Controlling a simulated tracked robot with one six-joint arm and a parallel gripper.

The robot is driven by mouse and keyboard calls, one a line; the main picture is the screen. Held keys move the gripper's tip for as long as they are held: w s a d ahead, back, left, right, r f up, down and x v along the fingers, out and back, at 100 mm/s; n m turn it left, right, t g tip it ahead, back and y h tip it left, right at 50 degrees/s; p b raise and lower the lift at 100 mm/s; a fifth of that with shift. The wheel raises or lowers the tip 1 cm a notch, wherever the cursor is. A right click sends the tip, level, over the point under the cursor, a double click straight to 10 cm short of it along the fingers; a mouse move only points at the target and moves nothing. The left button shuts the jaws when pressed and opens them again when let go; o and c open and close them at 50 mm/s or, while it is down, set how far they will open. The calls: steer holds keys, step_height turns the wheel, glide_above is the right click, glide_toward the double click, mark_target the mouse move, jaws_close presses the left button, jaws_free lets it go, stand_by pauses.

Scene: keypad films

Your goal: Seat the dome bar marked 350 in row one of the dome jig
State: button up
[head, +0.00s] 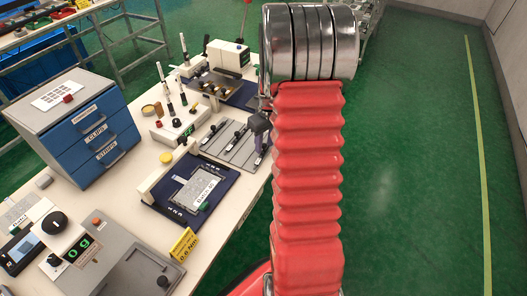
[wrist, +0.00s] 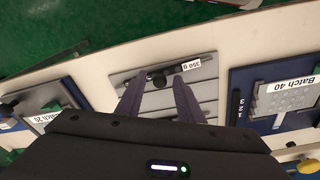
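The dome bar marked 350 g (wrist: 190,64) lies across the far part of the grey slotted rack (wrist: 206,87) in the wrist view, its black knob (wrist: 157,80) standing up. My gripper (wrist: 158,86) is open, one purple finger on each side of the knob with gaps visible. In the head view my gripper (head: 259,124) is over the right end of the rack (head: 222,147). A blue-based fixture with row marks 1, 2, 3 and a Batch 40 label (wrist: 292,85), apparently the dome jig, is to the right in the wrist view; it also shows in the head view (head: 212,207).
Another blue-based fixture (wrist: 66,92) marked Batch 20 is on the left in the wrist view. In the head view, a blue drawer cabinet (head: 90,125), a scale (head: 95,255) and a yellow sign (head: 183,245) stand on the bench. Green floor lies beyond the bench edge.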

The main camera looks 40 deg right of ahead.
mark_target(264, 146)
jaws_close()
steer(key=shift+r, duration=0.1)
stand_by(0.3)
step_height(264, 146, up, 10)
stand_by(0.5)
steer(key=shift+a, duration=0.1)
stand_by(0.4)
